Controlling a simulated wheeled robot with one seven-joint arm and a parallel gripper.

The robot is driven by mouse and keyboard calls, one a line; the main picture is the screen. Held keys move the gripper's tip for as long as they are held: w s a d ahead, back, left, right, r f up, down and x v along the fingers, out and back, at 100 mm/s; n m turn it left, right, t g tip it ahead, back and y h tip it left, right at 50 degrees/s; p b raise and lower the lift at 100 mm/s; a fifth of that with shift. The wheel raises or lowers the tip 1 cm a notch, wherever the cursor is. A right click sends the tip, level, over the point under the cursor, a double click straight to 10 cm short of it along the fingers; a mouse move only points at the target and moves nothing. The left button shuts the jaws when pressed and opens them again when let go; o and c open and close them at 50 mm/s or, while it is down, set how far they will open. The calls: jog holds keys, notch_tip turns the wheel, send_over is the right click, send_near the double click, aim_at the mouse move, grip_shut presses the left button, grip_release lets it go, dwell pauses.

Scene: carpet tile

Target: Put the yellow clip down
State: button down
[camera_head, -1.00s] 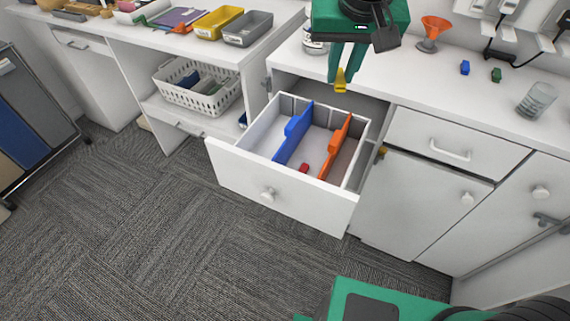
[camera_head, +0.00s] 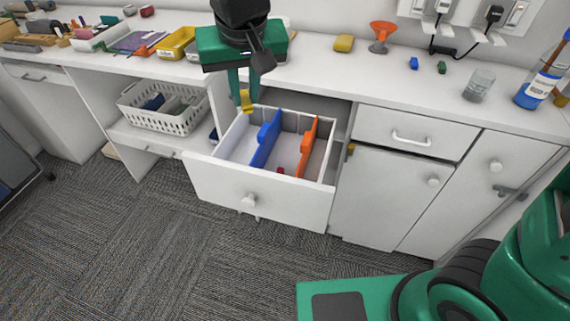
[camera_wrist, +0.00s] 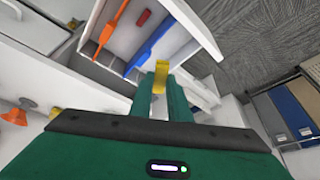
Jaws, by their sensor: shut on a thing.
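The yellow clip (camera_head: 246,101) is held at the fingertips of my gripper (camera_head: 241,90). The gripper is shut on it, above the back left part of the open drawer (camera_head: 272,199). The clip also shows in the wrist view (camera_wrist: 161,76) between the two green fingers (camera_wrist: 166,100), with the drawer beyond it. The drawer has a blue divider (camera_head: 265,143) and an orange divider (camera_head: 306,150). A small red thing (camera_wrist: 143,18) lies between them. The clip appears apart from the drawer floor.
The countertop (camera_head: 330,60) behind holds a yellow block (camera_head: 344,43), an orange funnel (camera_head: 381,36), a small blue block (camera_head: 413,63), a green block (camera_head: 441,67) and a glass jar (camera_head: 479,85). A white basket (camera_head: 163,108) stands on a shelf at left.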

notch_tip(320, 180, down, 17)
jog(key=d+m+h, duration=0.2)
jog(key=m+h, duration=0.1)
jog(key=m, duration=0.4)
send_over(287, 160)
jog(key=s, duration=0.2)
jog(key=f, duration=0.6)
jog(key=shift+w+a+f, duration=0.25)
jog(key=shift+a+f, duration=0.05)
jog(key=shift+f, duration=2)
jog(key=shift+f, duration=0.1)
jog(key=c, duration=1.7)
grip_release()
jog(key=shift+o, duration=0.2)
jog(key=v, duration=1.2)
jog(key=shift+d, duration=0.2)
